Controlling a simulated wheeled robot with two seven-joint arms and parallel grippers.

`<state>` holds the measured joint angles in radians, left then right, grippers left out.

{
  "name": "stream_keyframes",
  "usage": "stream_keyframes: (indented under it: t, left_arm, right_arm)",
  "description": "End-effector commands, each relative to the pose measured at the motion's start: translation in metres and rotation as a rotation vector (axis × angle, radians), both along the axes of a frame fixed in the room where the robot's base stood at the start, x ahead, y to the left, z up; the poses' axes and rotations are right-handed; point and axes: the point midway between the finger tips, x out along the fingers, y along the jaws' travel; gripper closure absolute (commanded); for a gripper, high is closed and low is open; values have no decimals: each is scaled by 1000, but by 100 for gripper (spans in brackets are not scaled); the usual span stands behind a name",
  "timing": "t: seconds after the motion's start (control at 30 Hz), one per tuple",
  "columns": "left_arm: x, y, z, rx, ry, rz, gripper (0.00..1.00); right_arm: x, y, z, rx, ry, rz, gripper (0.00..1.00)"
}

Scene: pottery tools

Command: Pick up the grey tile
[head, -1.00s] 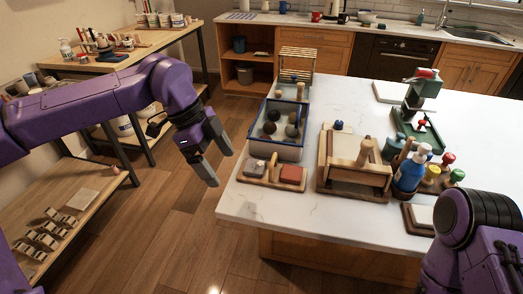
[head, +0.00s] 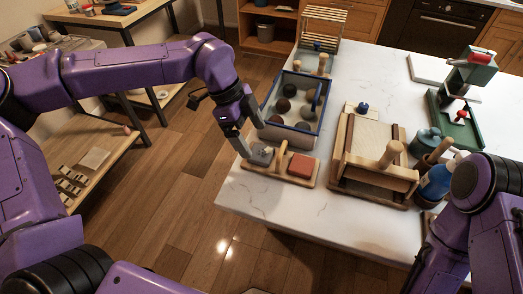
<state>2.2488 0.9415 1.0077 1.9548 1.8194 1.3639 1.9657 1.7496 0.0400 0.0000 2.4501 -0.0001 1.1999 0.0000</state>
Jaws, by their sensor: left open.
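The grey tile (head: 262,155) lies at the left end of a small wooden tray (head: 284,174) near the left edge of the white table. A light knob shows on top of it. A red tile (head: 301,165) lies at the right end of the same tray. My left gripper (head: 250,140) points down just above and to the left of the grey tile, its fingers apart and empty. Whether a finger touches the tile cannot be told. My right arm is at the lower right, and its gripper is out of view.
Behind the tray stands a blue-rimmed bin (head: 291,130) with several dark balls. A wooden box press (head: 372,165) stands to the right, with a blue bottle (head: 435,182) beyond it. The table front (head: 310,208) is bare.

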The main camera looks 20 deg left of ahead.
Motion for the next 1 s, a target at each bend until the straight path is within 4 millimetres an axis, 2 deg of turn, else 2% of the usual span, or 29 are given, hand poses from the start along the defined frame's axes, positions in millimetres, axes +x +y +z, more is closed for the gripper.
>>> stream_keyframes:
  t: [0.1,0.23,0.47,0.53,0.67,0.7,1.0]
  left_arm:
    - [-5,-11,-16,1,6,-4,11]
    - [-5,-17,-35,0,3,0,11]
    - [-5,-18,-39,0,2,1,11]
    - [-5,-18,-39,0,2,1,27]
    - [-5,-18,-39,0,2,1,69]
    - [-5,-17,-39,0,1,2,73]
    - [-5,-17,-34,-1,1,2,73]
  right_arm:
    - [0,0,14,0,0,0,35]
    - [0,0,15,0,0,0,35]
    - [0,0,14,0,0,0,35]
    - [0,0,14,0,0,0,35]
    - [0,0,14,0,0,0,35]
    - [0,0,14,0,0,0,35]
    - [0,0,18,0,0,0,35]
